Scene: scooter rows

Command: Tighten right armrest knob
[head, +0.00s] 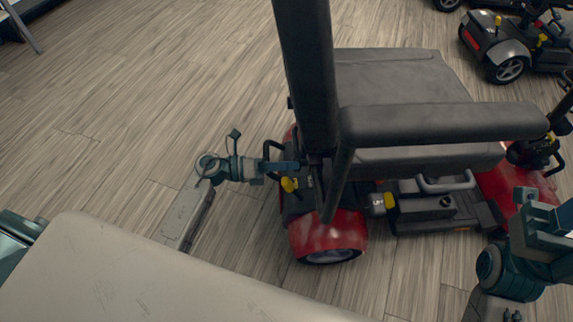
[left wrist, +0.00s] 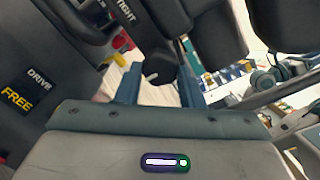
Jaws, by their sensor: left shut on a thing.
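The scooter's right armrest (head: 440,123) is a long dark pad on the near side of the seat, level above it. My left gripper (head: 291,167) reaches in from the left, low behind the dark seat back (head: 304,60). In the left wrist view, the left gripper (left wrist: 160,92) has its two blue fingers on either side of a black knob (left wrist: 158,66) with a white mark, and it is shut on this knob. A "TIGHT" label (left wrist: 125,10) shows just above. The knob is hidden in the head view. My right arm shows at the lower right; its fingertips are out of frame.
The red rear fender (head: 325,232) and wheel stand below the left gripper. A yellow lever (head: 290,184) is close under it. "FREE" and "DRIVE" labels (left wrist: 17,97) show in the wrist view. Another scooter (head: 505,42) stands far right.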

